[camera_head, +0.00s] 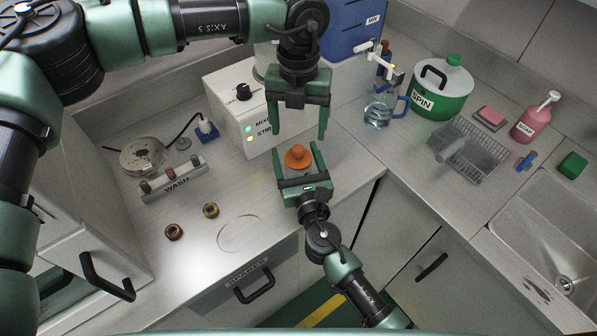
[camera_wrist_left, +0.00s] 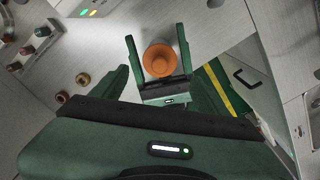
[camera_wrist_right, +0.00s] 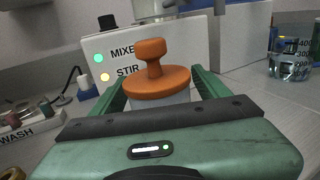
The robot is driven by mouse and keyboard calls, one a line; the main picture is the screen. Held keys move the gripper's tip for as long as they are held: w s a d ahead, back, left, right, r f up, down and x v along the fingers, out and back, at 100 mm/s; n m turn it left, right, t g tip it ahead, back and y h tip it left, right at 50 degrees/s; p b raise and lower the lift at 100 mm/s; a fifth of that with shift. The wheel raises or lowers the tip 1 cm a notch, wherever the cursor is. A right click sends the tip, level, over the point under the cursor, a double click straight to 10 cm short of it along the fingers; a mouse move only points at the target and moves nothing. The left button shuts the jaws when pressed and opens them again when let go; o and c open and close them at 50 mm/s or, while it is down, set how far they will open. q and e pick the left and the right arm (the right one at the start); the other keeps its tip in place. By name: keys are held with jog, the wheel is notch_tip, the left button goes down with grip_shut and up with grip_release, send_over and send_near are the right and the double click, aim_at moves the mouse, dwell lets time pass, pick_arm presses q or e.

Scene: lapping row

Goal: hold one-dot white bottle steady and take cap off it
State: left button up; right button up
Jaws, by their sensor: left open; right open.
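The white bottle stands near the counter's front edge, its orange knobbed cap (camera_head: 297,158) on top. In the right wrist view the cap (camera_wrist_right: 155,75) hides most of it, with a little pale body (camera_wrist_right: 158,98) below; no dot mark shows. My right gripper (camera_head: 299,168) is open, coming from the front, with one finger on each side of the bottle. My left gripper (camera_head: 299,135) is open and empty, pointing down above and slightly behind the cap. In the left wrist view the cap (camera_wrist_left: 160,60) lies beyond its spread fingers.
The mixer box (camera_head: 240,110) stands close behind. A WASH rack (camera_head: 175,186) and two loose ring-like parts (camera_head: 174,232) are at left. A jug (camera_head: 380,108), SPIN tub (camera_head: 440,90), wire basket (camera_head: 480,155) and sink (camera_head: 555,240) are at right.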

aim_at(299, 148)
pick_arm(q)
jog(key=shift+w, duration=0.1)
pick_arm(e)
grip_shut()
pick_arm(q)
jog(key=shift+c, duration=0.8)
jog(key=m, duration=0.1)
jog(key=r+m, duration=0.1)
jog(key=m, duration=0.3)
jog(key=shift+r, duration=0.4)
notch_tip(299, 148, down, 10)
jog(key=m, duration=0.7)
jog(key=shift+d+r, duration=0.1)
jog(key=shift+r, duration=0.05)
jog(key=shift+c, duration=0.4)
jog(key=c, duration=1.3)
jog(key=shift+o, duration=0.2)
